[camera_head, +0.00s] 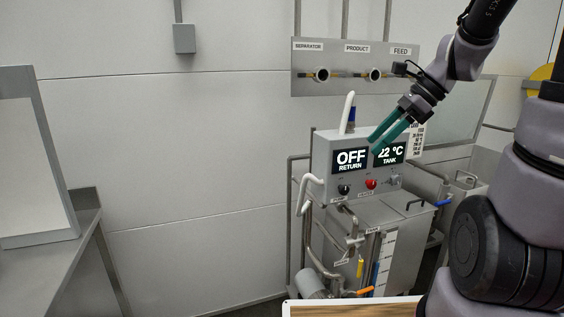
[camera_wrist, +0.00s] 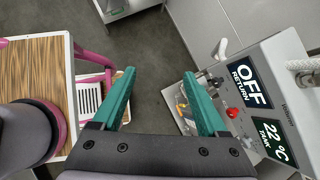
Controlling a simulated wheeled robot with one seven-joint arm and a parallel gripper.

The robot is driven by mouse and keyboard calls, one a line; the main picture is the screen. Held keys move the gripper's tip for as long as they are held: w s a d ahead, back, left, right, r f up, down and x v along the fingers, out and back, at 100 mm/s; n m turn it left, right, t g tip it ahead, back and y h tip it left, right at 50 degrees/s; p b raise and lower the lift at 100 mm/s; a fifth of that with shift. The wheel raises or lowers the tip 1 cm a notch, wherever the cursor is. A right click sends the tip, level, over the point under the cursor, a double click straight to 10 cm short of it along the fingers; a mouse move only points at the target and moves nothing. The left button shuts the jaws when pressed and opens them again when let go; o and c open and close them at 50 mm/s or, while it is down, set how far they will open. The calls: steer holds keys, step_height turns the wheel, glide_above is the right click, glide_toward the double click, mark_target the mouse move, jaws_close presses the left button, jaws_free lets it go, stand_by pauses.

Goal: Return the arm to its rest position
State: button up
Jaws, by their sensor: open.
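My gripper (camera_head: 379,141) has two green fingers and is held up in front of the control box (camera_head: 322,160), at the height of its displays in the head view. In the wrist view my gripper (camera_wrist: 168,62) has its fingers spread apart with nothing between them. The control box (camera_wrist: 268,62) is to the right of the fingers there. Its displays read OFF RETURN and 22 °C TANK. The gripper covers part of the tank display in the head view. I cannot tell how far the fingertips are from the box.
A panel (camera_head: 345,55) labelled separator, product and feed is on the wall above. A red knob (camera_head: 371,184) is on the box. Pipes and a grey tank (camera_head: 400,240) stand below. A metal table (camera_head: 40,262) is at left. Floor (camera_wrist: 165,45) shows between the fingers.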

steer(key=s+d+r+n+t+h, duration=0.2)
steer(key=s+r+n+t+h, duration=0.3)
steer(key=n, duration=1.1)
steer(key=v, duration=0.5)
steer(key=shift+s+a+f, duration=0.1)
steer(key=shift+a+f, duration=0.05)
stand_by(0.3)
